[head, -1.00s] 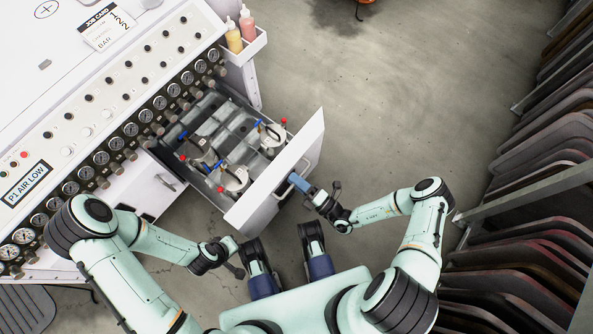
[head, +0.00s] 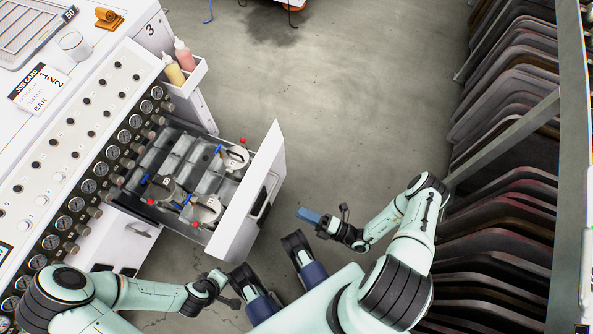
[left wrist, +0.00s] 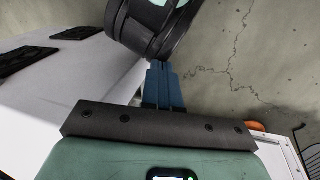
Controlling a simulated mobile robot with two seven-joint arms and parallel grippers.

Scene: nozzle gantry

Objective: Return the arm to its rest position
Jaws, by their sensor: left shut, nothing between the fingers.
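My right gripper (head: 308,215) has blue fingers and is in free air right of the open drawer (head: 240,238), apart from its handle (head: 262,196). The fingers appear as one blue block, so I cannot tell whether they are open or shut. My left gripper is shut and empty; its blue fingers (left wrist: 163,85) show together in the left wrist view, close to a dark rounded part. In the head view the left arm is bent low at the left, beside the drawer front, and its fingers are not clear.
The drawer holds several round pieces with blue and red parts (head: 207,209). A gauge panel (head: 76,204) runs along the cabinet. Two bottles (head: 179,62) stand in a side bin. A rack of dark panels (head: 500,200) lines the right. The floor (head: 350,110) between is clear.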

